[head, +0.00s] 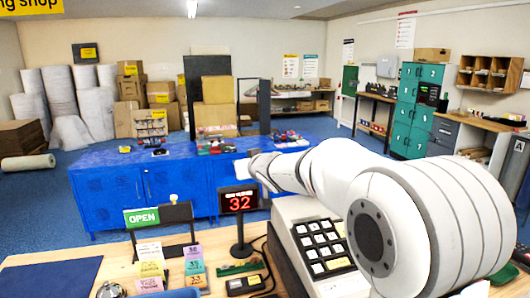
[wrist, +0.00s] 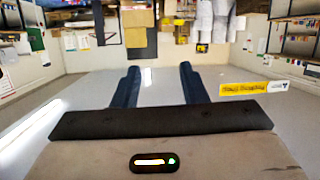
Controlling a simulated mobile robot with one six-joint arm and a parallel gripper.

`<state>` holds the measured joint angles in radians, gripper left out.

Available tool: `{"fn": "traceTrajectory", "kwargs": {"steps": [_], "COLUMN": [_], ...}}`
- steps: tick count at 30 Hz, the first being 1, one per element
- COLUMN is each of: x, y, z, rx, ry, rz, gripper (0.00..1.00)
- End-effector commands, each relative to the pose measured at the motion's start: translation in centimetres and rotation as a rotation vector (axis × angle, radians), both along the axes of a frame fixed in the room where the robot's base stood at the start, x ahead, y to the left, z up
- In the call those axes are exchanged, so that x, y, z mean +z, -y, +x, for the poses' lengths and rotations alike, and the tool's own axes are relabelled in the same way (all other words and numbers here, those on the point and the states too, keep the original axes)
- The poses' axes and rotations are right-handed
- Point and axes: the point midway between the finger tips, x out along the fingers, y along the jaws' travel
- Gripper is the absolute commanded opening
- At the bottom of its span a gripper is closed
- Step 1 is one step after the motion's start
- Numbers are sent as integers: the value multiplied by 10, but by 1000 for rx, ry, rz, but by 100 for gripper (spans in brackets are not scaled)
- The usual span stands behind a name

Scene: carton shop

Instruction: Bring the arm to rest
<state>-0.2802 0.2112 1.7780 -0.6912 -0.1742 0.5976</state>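My white arm (head: 345,180) reaches from the right side of the head view toward the middle, above the counter. Its far end is near the blue cabinets in the picture, and the fingers cannot be made out there. In the wrist view my gripper (wrist: 160,85) shows two dark fingers standing well apart with nothing between them. The wrist view is upside down, with the ceiling behind the fingers and the room's back wall above them.
A cash register (head: 318,240), a red number display (head: 240,199), an OPEN sign (head: 142,217) and coloured cards (head: 193,262) stand on the wooden counter (head: 50,257) below the arm. Blue cabinets (head: 110,195) stand beyond, with teal lockers (head: 412,112) behind at right.

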Motion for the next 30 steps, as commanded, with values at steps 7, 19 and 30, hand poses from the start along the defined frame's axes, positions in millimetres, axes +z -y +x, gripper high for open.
{"fn": "traceTrajectory", "kwargs": {"steps": [7, 19, 30], "x": [-41, -137, -155], "y": [140, 212, 209], "z": [-117, -353, -398], "rx": [-318, -430, -402], "ry": [-320, -908, -1022], "rz": [-131, -175, -164], "gripper": [39, 39, 39]}}
